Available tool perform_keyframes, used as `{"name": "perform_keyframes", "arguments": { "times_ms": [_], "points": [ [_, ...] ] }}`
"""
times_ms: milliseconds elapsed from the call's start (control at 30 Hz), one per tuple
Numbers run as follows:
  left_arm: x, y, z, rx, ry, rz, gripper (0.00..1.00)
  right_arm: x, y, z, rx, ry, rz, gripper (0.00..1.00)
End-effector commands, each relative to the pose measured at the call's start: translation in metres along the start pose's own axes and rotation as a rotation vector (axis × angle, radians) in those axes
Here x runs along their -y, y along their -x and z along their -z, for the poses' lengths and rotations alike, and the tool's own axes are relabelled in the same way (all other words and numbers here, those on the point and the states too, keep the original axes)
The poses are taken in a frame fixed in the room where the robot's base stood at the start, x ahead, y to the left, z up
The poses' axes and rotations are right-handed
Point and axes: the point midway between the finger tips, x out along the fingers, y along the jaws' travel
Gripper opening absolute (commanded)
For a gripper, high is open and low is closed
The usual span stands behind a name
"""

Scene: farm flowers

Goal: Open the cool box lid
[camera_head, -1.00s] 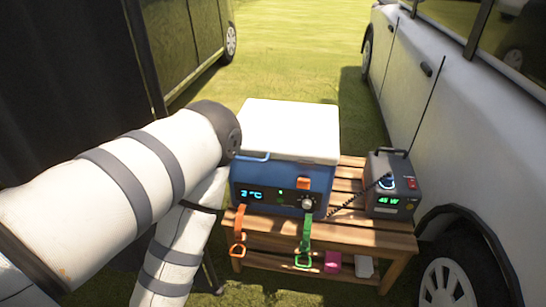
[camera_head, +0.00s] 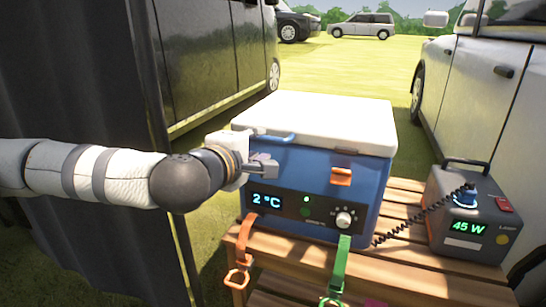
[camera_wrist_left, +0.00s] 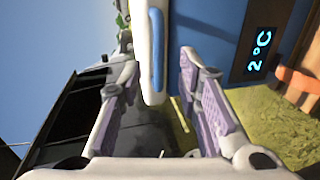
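The cool box (camera_head: 325,185) is blue with a white lid (camera_head: 320,118), and stands on a wooden slatted table. The lid is closed. A blue handle (camera_head: 275,138) sits along the lid's front left edge, and an orange latch (camera_head: 341,177) is on the front. My left gripper (camera_head: 264,163) is at the box's front left corner, just below the handle. In the left wrist view my left gripper (camera_wrist_left: 158,68) is open, with the lid edge and the blue handle (camera_wrist_left: 157,50) between the finger lines; contact cannot be told. My right gripper is not in view.
A grey power unit (camera_head: 468,210) with a coiled cable stands right of the box on the table (camera_head: 385,262). An orange strap (camera_head: 240,262) and a green strap (camera_head: 340,268) hang in front. Vehicles flank both sides; a dark curtain (camera_head: 85,240) is at left.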

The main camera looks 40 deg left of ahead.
Motion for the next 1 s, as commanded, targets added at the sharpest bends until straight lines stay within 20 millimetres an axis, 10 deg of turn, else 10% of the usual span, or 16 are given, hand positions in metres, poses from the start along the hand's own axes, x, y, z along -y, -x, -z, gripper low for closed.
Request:
{"name": "perform_keyframes", "arguments": {
  "times_ms": [333,633,800,1000],
  "points": [
    [0.001,-0.067,-0.001,0.003,-0.002,0.000,0.31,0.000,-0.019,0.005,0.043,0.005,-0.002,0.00],
    [-0.002,-0.070,-0.001,0.003,-0.002,-0.001,0.31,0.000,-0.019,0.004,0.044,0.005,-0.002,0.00],
    [-0.002,-0.070,-0.001,0.004,-0.002,0.000,0.00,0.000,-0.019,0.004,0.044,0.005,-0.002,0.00],
    [-0.002,-0.070,-0.001,0.003,-0.002,-0.001,0.00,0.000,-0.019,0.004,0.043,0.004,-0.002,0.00]
  ]
}}
